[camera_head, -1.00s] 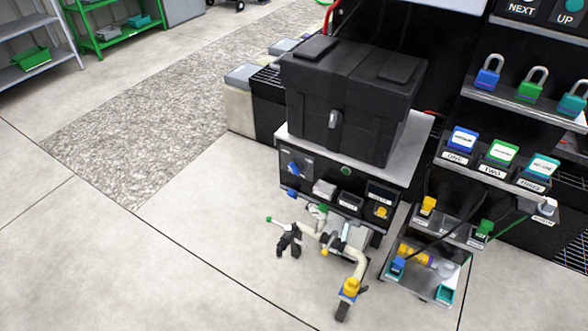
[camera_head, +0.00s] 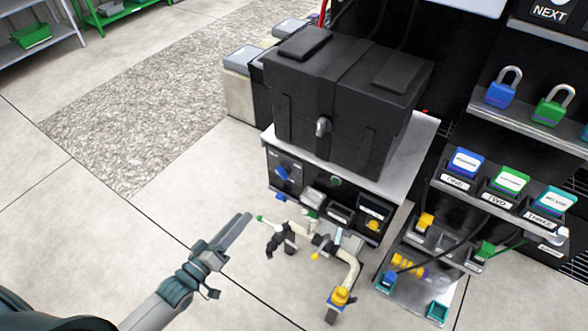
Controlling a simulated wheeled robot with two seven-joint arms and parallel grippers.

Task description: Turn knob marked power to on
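A blue knob (camera_head: 281,173) sits on the dark front panel of the cart under the black case, at its left end. It looks tilted rather than upright. The markings around it are too small to read, so I cannot tell which one says power. My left gripper (camera_head: 238,228) is in view low and left of the knob, over bare floor, pointing up and right. It is apart from the panel and holds nothing that I can see. Its finger opening is not clear from this angle. My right gripper is not in view.
A black case (camera_head: 345,95) stands on the cart top (camera_head: 408,150). A pale bent pipe with valves (camera_head: 345,265) juts out below the panel, right of my gripper. Shelves with padlocks (camera_head: 502,87) and labelled blocks stand at right. The floor at left is clear.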

